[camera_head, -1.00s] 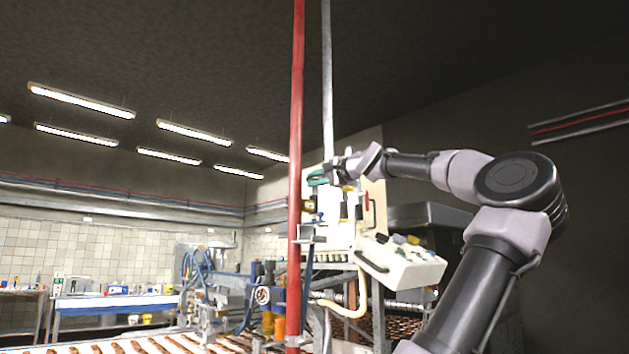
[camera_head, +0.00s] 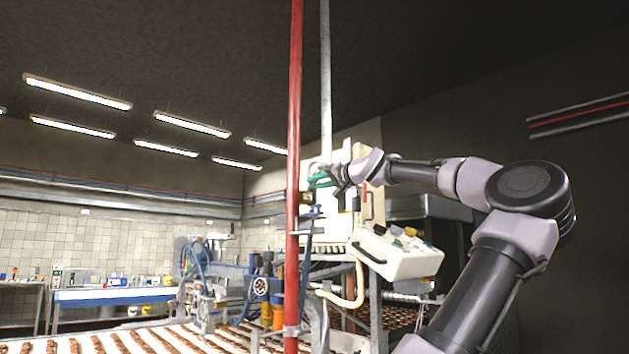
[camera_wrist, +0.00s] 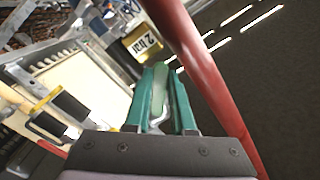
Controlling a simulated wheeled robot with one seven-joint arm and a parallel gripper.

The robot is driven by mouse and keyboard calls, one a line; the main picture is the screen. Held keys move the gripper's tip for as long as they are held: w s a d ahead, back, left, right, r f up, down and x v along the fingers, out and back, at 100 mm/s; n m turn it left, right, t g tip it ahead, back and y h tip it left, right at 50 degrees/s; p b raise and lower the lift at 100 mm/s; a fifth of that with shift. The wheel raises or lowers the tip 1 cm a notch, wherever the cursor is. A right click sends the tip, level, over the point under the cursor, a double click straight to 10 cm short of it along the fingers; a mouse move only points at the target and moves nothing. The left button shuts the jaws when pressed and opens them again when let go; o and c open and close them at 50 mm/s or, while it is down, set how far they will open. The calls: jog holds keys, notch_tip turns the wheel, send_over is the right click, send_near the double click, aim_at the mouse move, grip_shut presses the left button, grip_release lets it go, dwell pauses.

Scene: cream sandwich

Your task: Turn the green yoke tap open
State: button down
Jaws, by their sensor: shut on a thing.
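The green yoke tap (camera_wrist: 159,88) shows in the wrist view as a lighter green piece between my teal fingers. In the head view my gripper (camera_head: 318,180) is right beside the red pipe, in front of the white machine panel. The tap cannot be told apart from the fingers there. How far the tap is turned cannot be made out.
The red upright pipe (camera_head: 294,130) runs close beside my gripper. A yellow "2 bar" plate (camera_wrist: 142,44) is just beyond the fingers. A white control box (camera_head: 397,256) sits below my forearm. A conveyor with brown bars (camera_head: 130,343) lies lower left.

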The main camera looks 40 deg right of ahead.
jog(key=n, duration=0.1)
jog(key=d+f+n, duration=0.1)
jog(key=n, duration=0.2)
jog(key=shift+w+d+f+n, duration=0.1)
jog(key=shift+d+f+n, duration=0.05)
jog(key=shift+d+n, duration=0.2)
jog(key=shift+d+f+n, duration=0.1)
jog(key=shift+d+n, duration=0.3)
jog(key=shift+n, duration=0.5)
jog(key=shift+d+f+n, duration=0.1)
jog(key=shift+d+n, duration=0.25)
jog(key=shift+n, duration=0.5)
jog(key=c, duration=0.8)
grip_release()
jog(key=shift+d, duration=0.1)
jog(key=shift+o, duration=0.2)
jog(key=shift+r, duration=0.15)
jog(key=s, duration=1)
jog(key=shift+s+d, duration=0.35)
jog(key=shift+d, duration=0.05)
jog(key=shift+a, duration=0.1)
